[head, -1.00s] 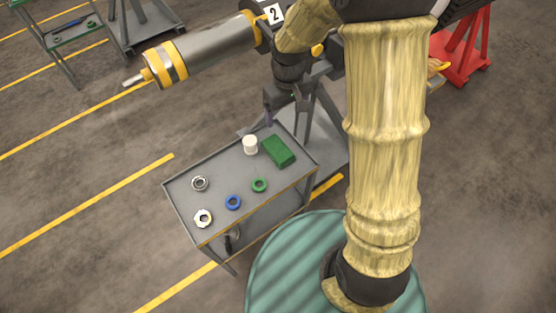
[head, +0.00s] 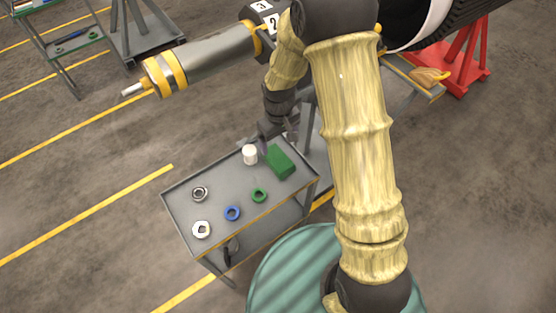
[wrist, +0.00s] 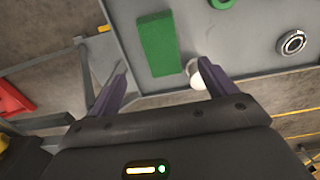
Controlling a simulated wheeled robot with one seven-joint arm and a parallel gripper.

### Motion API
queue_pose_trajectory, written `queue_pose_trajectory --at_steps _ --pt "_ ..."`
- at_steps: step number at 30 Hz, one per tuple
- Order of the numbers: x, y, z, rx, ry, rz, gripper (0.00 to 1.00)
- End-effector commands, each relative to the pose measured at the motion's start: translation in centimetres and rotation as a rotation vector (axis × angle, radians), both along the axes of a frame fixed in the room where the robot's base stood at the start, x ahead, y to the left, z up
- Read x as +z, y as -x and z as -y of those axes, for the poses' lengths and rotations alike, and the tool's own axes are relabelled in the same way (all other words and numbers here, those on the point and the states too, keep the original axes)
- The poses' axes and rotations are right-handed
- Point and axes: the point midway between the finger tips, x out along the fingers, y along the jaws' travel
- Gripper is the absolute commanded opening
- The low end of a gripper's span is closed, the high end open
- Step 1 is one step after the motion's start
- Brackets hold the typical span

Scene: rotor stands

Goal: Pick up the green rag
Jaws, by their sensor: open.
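The green rag (head: 281,161) is a folded block lying on the grey cart top, near its far right end. In the wrist view the rag (wrist: 158,44) lies ahead of my gripper, roughly between the lines of the two fingers. My gripper (wrist: 164,76) is open and empty, with its purple fingers spread apart. In the head view my gripper (head: 266,141) hangs just behind the rag, beside the white cup, partly hidden by my wrist. I cannot tell its exact height above the cart.
A white cup (head: 250,155) stands left of the rag, close to one finger in the wrist view. The cart (head: 222,180) also holds a green ring (head: 259,195), a blue ring (head: 233,213), a white ring (head: 201,229) and a grey ring (head: 200,193). A rotor (head: 205,57) extends behind.

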Motion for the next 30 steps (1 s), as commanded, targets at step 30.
queue_pose_trajectory --at_steps 30 --pt "-8.1 -0.1 -0.2 0.0 0.001 -0.003 0.84"
